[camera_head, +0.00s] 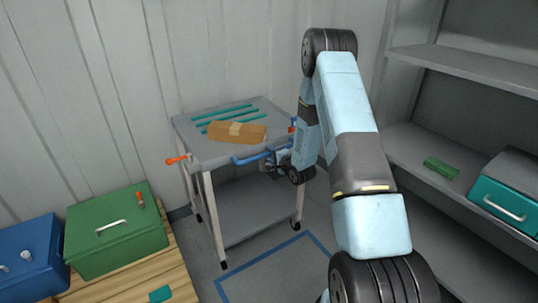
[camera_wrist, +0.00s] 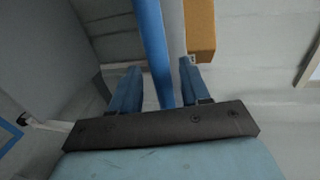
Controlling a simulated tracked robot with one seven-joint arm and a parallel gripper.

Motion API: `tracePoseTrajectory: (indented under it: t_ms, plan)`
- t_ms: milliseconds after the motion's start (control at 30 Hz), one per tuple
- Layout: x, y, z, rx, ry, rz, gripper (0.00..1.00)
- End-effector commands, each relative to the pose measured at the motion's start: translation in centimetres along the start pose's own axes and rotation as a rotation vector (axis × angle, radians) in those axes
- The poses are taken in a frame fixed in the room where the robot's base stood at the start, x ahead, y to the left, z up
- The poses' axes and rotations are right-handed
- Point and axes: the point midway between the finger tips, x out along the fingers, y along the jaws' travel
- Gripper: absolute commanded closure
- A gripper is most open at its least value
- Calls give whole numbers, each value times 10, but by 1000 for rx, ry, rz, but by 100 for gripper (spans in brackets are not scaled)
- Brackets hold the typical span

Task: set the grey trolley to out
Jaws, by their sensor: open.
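The grey trolley (camera_head: 215,153) stands by the back wall in the head view, with a grey top, a lower shelf and pale legs on casters. A blue handle (camera_head: 247,160) runs along its front edge. My gripper (camera_head: 272,165) is at the right part of this handle, partly hidden by my arm. In the wrist view my gripper (camera_wrist: 158,88) is open, and the blue handle (camera_wrist: 152,45) passes between its two fingers, with gaps visible beside it. I cannot tell any contact.
A brown box (camera_head: 237,132) and teal strips lie on the trolley top. A blue floor outline (camera_head: 270,262) lies in front of the trolley. Green (camera_head: 115,230) and blue (camera_head: 28,258) boxes stand at left. Shelves (camera_head: 460,72) with a teal case (camera_head: 507,195) stand at right.

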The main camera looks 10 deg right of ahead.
Motion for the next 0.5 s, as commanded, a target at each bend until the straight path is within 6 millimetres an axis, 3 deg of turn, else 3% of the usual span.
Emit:
tracePoseTrajectory:
  t_ms: [200, 500]
  plan:
    - [17, 0, 0, 0, 0, 0, 54]
    - [19, 0, 0, 0, 0, 0, 54]
